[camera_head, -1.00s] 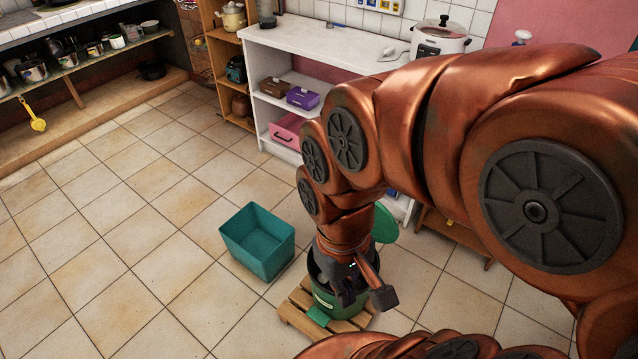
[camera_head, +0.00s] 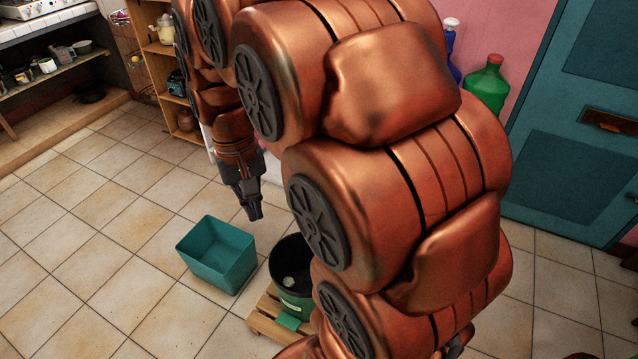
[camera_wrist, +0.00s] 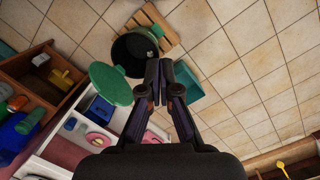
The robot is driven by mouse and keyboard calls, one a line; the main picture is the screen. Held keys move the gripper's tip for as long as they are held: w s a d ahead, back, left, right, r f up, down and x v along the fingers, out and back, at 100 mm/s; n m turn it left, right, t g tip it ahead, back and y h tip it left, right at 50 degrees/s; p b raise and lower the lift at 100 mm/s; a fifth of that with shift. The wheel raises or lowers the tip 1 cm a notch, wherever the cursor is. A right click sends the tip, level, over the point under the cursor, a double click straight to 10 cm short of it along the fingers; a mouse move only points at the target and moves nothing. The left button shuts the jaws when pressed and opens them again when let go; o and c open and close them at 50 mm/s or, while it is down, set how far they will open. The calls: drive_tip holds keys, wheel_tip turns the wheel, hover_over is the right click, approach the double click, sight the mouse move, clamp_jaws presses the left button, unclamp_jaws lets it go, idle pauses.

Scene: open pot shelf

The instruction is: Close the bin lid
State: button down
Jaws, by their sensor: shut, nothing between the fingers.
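The green bin (camera_head: 292,301) stands on a slatted wooden platform (camera_head: 262,324), with its dark inside showing and a pale item in it. A green pedal (camera_head: 289,320) sticks out at its front. The bin (camera_wrist: 132,52) also shows in the wrist view. Its round green lid (camera_wrist: 110,84) is swung open beside the rim there; my arm hides the lid in the head view. My gripper (camera_head: 254,214) is shut and empty, pointing down above the floor behind the bin and the teal box. Its fingertips (camera_wrist: 160,62) overlap the bin's edge in the wrist view.
An open teal box (camera_head: 218,262) stands on the tiles left of the bin. A white shelf unit (camera_wrist: 55,150) and a brown wooden shelf (camera_wrist: 28,78) stand on the lid's side. A teal door (camera_head: 580,120) is at the right. The floor at left is clear.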

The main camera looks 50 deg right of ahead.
drive_tip(key=w+d+f+m+b, duration=0.2)
drive_tip(key=w+d+f+m, duration=0.15)
drive_tip(key=w+d, duration=0.45)
drive_tip(key=w+d+f+m+t+b, duration=0.15)
drive_tip(key=w+d+f, duration=0.3)
drive_tip(key=d, duration=0.75)
drive_tip(key=w+d+f+m+g+b, duration=0.1)
drive_tip(key=w+d+f+m+b, duration=0.2)
drive_tip(key=w+d, duration=0.5)
drive_tip(key=s+d+f+m, duration=0.2)
drive_tip(key=d+f, duration=0.6)
drive_tip(key=d, duration=0.4)
drive_tip(key=shift+t+y, duration=0.3)
drive_tip(key=shift+t, duration=0.15)
drive_tip(key=shift+s+a+f+p, duration=0.25)
drive_tip(key=shift+a+f, duration=0.25)
drive_tip(key=shift+f, duration=1.25)
drive_tip(key=shift+s+a+f+p, duration=0.15)
drive_tip(key=shift+a+f+p, duration=0.25)
drive_tip(key=shift+f, duration=1.35)
drive_tip(key=shift+s+a+f+p, duration=0.25)
drive_tip(key=shift+a+f, duration=0.3)
drive_tip(key=shift+f, duration=1.2)
drive_tip(key=shift+s+a+f, duration=0.1)
drive_tip(key=shift+a+f, duration=0.1)
drive_tip(key=shift+a, duration=0.4)
drive_tip(key=shift+a, duration=0.15)
